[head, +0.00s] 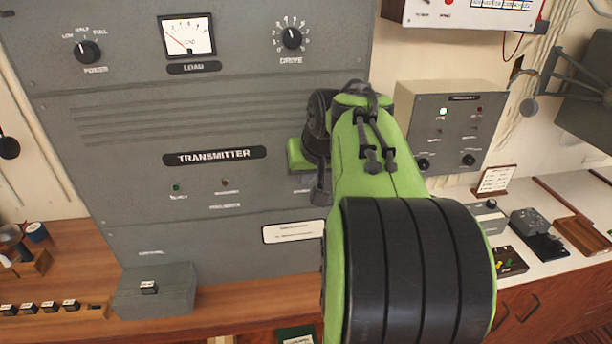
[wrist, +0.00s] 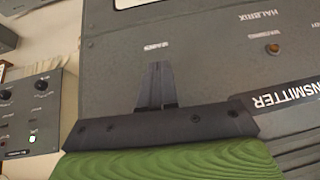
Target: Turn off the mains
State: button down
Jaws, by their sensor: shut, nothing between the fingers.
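The grey transmitter cabinet (head: 130,215) fills the left and middle of the head view, with a black TRANSMITTER plate on its front. A small green lamp (head: 175,187) and a brownish lamp (head: 223,182) sit below the plate. No mains switch can be made out; small labels are blurred, and my arm covers part of the front. My gripper (head: 320,198) is at the cabinet's right side. In the wrist view my gripper (wrist: 155,70) is shut and empty, its fingers together just below a small unreadable white label (wrist: 155,46) on the panel.
A smaller grey control box (head: 452,125) with a lit green lamp is on the wall to the right. A grey box (head: 155,290) stands on the wooden desk (head: 225,303) at lower left. Small instruments (head: 537,232) stand on the white counter at right.

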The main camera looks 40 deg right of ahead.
jog(key=t+b, duration=0.1)
jog(key=b, duration=0.2)
jog(key=t+h+b, duration=0.1)
jog(key=b, duration=0.2)
jog(key=t+h+b, duration=0.1)
jog(key=t+b, duration=0.1)
jog(key=b, duration=0.2)
jog(key=shift+s+a+f, duration=0.15)
jog(key=shift+s+a, duration=0.1)
jog(key=shift+s, duration=0.15)
